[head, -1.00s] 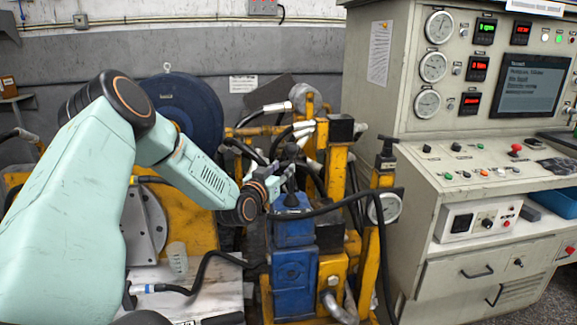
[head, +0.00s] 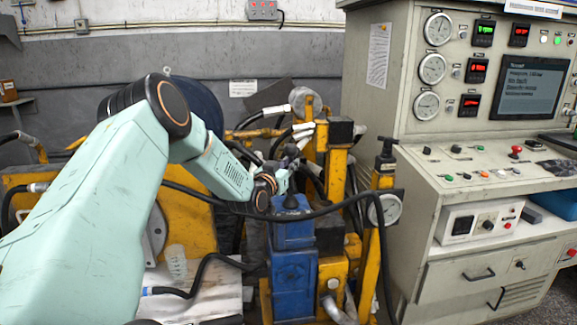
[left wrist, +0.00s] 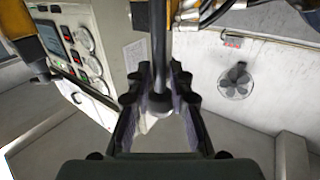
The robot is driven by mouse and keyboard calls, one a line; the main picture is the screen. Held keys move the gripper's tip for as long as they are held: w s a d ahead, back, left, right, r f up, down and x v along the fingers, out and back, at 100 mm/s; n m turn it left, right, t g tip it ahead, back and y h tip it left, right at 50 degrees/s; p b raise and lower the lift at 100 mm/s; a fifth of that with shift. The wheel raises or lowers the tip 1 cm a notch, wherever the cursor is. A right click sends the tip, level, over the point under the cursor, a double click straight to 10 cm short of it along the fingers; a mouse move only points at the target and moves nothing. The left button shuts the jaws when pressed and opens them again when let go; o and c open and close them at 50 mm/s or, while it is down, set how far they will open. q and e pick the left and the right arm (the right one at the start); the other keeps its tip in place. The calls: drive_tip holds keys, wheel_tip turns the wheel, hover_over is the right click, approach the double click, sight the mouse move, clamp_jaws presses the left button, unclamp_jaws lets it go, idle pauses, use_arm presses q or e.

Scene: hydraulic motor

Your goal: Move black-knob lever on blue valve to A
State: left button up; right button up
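My left gripper (head: 289,168) is just above the boot, at the lever's upper part, which is mostly hidden there. In the left wrist view, a dark lever rod ending in a round black knob (left wrist: 160,104) lies between the two fingers of my left gripper (left wrist: 164,78). Gaps show on both sides of the knob, so the fingers look open around it. My right gripper is in neither view. No letter A can be read.
A black hose (head: 337,207) passes close to the valve top. Yellow posts (head: 374,245) and a pressure gauge (head: 384,209) stand just right of the valve. A grey control console (head: 440,190) fills the right side. White-tipped hoses (head: 278,109) lie behind the gripper.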

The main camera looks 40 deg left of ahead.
use_arm(q)
clamp_jaws()
idle(0.3)
drive_tip(key=s+a+n+b, duration=0.1)
drive_tip(key=b, duration=0.1)
drive_tip(key=s+a+f+n+t+y+b, duration=0.1)
drive_tip(key=s+n+b, duration=0.1)
drive_tip(key=s+a+n+t+b, duration=0.1)
drive_tip(key=n, duration=0.1)
drive_tip(key=shift+s+a+f+y+b, duration=0.2)
drive_tip(key=shift+a+f+y+b, duration=0.1)
drive_tip(key=shift+f+b, duration=0.1)
drive_tip(key=shift+o, duration=2.1)
unclamp_jaws()
drive_tip(key=shift+s+r, duration=0.1)
